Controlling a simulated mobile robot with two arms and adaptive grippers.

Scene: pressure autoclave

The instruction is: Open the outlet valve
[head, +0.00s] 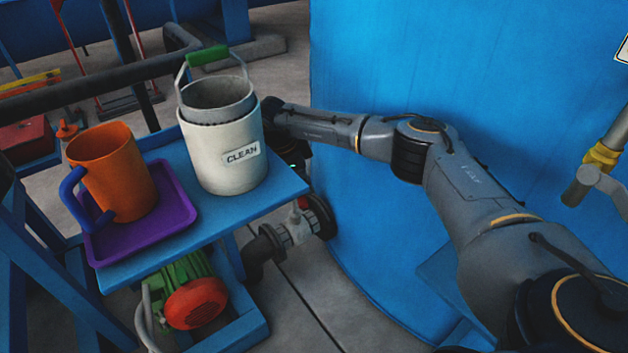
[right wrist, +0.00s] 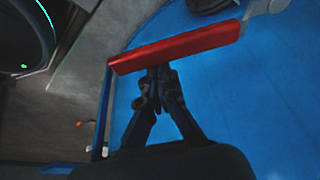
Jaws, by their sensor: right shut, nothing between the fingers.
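The outlet valve's red lever handle (right wrist: 175,50) lies across the upper middle of the right wrist view, slightly tilted. My right gripper (right wrist: 158,76) is shut and empty, with its fingertips right at the handle's lower edge; I cannot tell whether they touch. In the head view, a small part of the red handle (head: 303,202) shows above the valve and pipe (head: 296,230), low beside the blue tank. My right arm reaches in from the right, and its gripper is mostly hidden behind the white bucket there. My left gripper is not in view.
The blue tank (head: 380,240) stands close behind the valve. A blue cart top (head: 275,190) holds a white "CLEAN" bucket (head: 220,145) and a purple tray (head: 180,215) with an orange mug (head: 125,175). A green and red motor (head: 190,295) sits below. Grey floor is free in front.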

